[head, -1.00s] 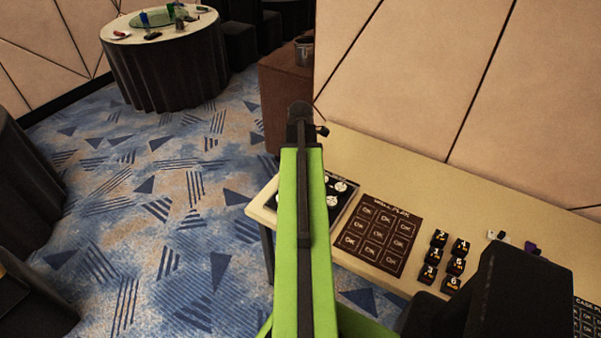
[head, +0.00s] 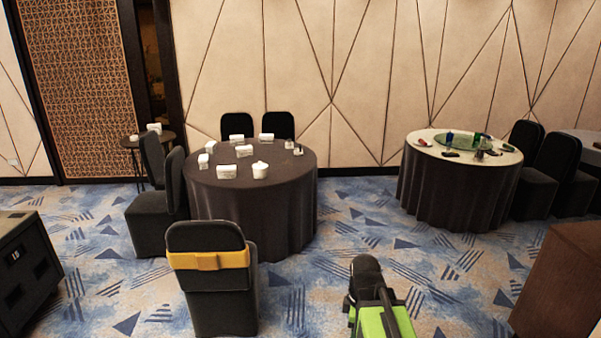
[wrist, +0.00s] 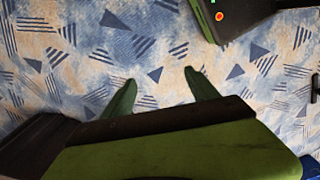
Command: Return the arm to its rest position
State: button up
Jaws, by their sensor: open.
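My arm (head: 384,319), green and black, shows at the bottom of the head view, right of centre, over the patterned carpet. Its dark upper end points away from me, and the fingers cannot be made out there. In the wrist view my gripper (wrist: 160,86) has its two green fingertips apart with only blue and beige carpet between them. It is open and holds nothing. A dark bar and a green link of mine fill the lower part of the wrist view.
A round dark-clothed table (head: 255,205) bears white boxes. A chair with a yellow bow (head: 208,262) stands left of my arm. Another round table (head: 455,196) is at the back right. A brown box (head: 562,285) is at right, a dark cabinet (head: 25,270) at left. Carpet (head: 330,215) lies free between them.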

jog(key=a+m, duration=0.1)
jog(key=m, duration=0.3)
jog(key=s+a+m, duration=0.1)
jog(key=m, duration=0.4)
jog(key=a+m, duration=0.2)
jog(key=m, duration=0.3)
jog(key=shift+s, duration=0.35)
